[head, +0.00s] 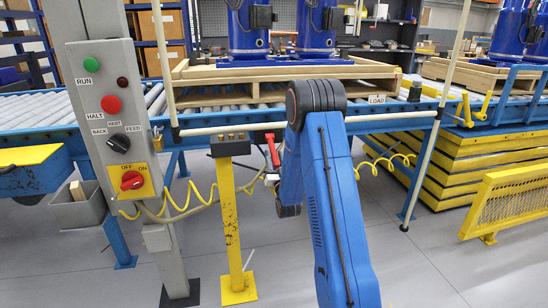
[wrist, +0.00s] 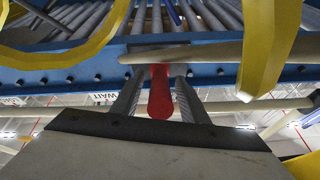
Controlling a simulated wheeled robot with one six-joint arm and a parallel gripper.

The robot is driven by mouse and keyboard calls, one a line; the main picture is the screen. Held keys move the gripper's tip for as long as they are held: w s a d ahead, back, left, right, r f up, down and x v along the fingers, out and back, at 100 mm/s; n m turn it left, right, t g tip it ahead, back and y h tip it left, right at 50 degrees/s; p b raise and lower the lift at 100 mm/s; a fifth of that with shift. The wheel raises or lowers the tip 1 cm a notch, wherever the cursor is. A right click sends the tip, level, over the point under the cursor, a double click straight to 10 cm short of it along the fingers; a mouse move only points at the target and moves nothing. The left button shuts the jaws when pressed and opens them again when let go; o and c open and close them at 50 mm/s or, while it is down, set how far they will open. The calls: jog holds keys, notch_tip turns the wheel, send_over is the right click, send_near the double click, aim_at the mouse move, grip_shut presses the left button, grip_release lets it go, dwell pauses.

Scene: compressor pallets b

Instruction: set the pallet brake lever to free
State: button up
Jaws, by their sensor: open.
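The red lever (head: 272,150), which I take to be the brake lever, hangs under the blue conveyor rail, just right of the yellow post's top. In the wrist view the red lever (wrist: 160,92) lies between the two grey fingers of my gripper (wrist: 160,80), its rounded end toward the palm. The fingers are open on either side of it, with no clear contact on either side. In the head view my gripper (head: 272,180) is just below the lever, partly hidden by my blue arm. No lever markings are readable.
A grey control box (head: 112,115) with buttons and a red switch stands left. A yellow post (head: 230,215) and coiled yellow cable (head: 182,212) are close by. A wooden pallet (head: 210,75) with blue compressors sits on the rollers. A pale rod (wrist: 225,52) crosses near the lever.

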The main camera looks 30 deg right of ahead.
jog(key=shift+w+r, duration=0.1)
jog(key=shift+w, duration=0.15)
grip_shut()
